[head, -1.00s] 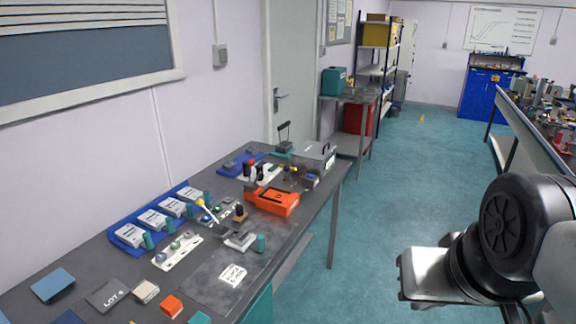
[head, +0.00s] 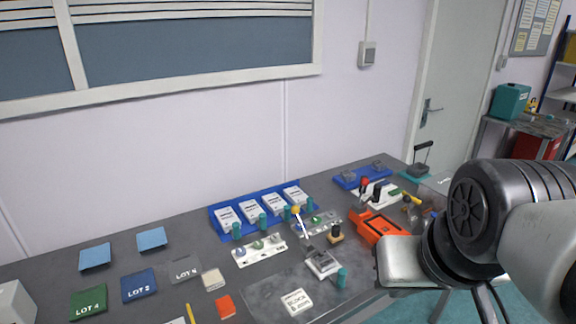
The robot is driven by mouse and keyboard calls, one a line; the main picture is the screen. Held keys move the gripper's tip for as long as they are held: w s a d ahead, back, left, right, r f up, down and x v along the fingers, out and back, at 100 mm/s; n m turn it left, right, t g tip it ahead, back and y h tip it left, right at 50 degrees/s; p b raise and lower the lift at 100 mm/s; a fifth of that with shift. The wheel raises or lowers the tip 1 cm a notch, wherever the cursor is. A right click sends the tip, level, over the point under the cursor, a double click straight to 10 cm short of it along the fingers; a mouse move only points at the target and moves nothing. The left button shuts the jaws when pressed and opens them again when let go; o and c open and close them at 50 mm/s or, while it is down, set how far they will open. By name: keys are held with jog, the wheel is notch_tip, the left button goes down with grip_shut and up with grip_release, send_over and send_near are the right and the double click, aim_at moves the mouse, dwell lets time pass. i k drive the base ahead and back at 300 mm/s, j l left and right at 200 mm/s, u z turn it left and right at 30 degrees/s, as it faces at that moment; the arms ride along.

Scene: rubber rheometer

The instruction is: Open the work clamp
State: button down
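A grey metal clamp-like fixture (head: 322,263) sits on the dark bench, left of the orange device. A thin pale lever (head: 303,228) with a yellow knob (head: 296,210) rises from it and leans back to the left. I take this to be the work clamp, but I cannot tell whether its jaws are open or shut. My arm (head: 475,225) fills the right side of the head view, in front of the bench's right end. My gripper's fingers do not show.
An orange device (head: 377,226) lies right of the fixture. Behind is a blue rack (head: 262,208) with several white blocks. A white plate with knobs (head: 259,250) and a teal cylinder (head: 342,278) are close by. Coloured lot pads, including a green one (head: 88,302), lie left.

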aim_at(295, 210)
jog(key=i+l+u, duration=0.15)
jog(key=u, duration=0.15)
jog(key=i+l+u, duration=0.15)
jog(key=l+u, duration=0.15)
jog(key=i+l+u, duration=0.1)
jog(key=l+u, duration=0.25)
jog(key=i+l+u, duration=0.15)
jog(key=l, duration=0.35)
jog(key=k, duration=0.05)
